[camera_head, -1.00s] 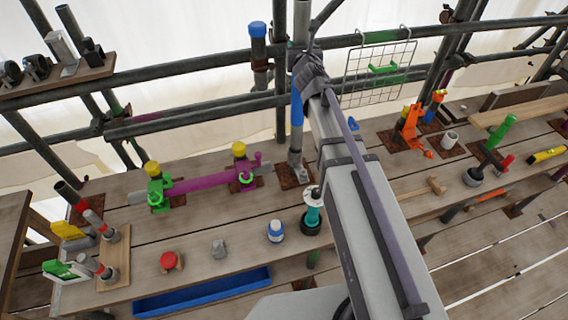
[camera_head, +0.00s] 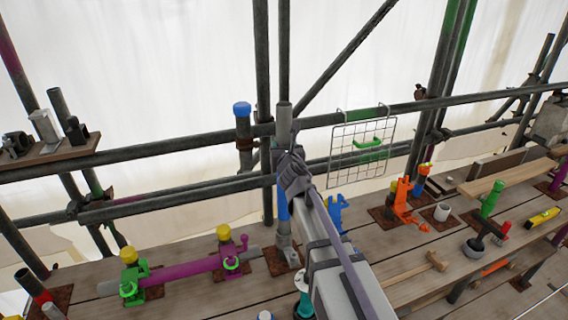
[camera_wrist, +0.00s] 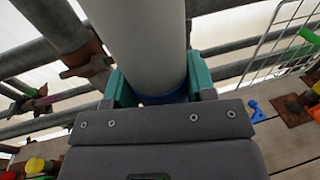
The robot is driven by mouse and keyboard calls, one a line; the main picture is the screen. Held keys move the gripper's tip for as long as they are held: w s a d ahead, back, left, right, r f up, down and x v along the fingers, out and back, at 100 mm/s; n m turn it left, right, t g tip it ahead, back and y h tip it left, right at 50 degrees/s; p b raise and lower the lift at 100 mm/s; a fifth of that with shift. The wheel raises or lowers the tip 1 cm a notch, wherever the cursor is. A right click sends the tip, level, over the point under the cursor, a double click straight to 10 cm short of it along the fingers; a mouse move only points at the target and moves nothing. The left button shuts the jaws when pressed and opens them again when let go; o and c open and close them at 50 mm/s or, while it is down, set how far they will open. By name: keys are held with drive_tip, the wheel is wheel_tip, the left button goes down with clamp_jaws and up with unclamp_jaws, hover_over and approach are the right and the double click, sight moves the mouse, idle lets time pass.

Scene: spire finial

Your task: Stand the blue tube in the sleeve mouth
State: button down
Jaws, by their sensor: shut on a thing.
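A tall tube with a grey upper part (camera_head: 284,118) and a blue lower part (camera_head: 283,205) stands upright at the middle of the head view. My gripper (camera_head: 292,165) is shut around it; the arm and jaws hide part of it. In the wrist view the pale tube (camera_wrist: 145,40) runs up between the teal fingers (camera_wrist: 160,92), with a blue band by the jaws. Below the blue part is a grey metal sleeve (camera_head: 286,243) on a rusty base plate. I cannot tell whether the tube's lower end is inside the sleeve mouth or just above it.
A blue-capped post (camera_head: 242,125) stands left of the tube at the rail. Scaffold rails cross behind.

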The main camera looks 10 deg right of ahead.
wheel_tip(320, 180, down, 3)
drive_tip(key=shift+f+b, duration=0.1)
drive_tip(key=shift+b, duration=0.75)
drive_tip(key=shift+c, duration=2.3)
unclamp_jaws()
drive_tip(key=shift+r, duration=0.25)
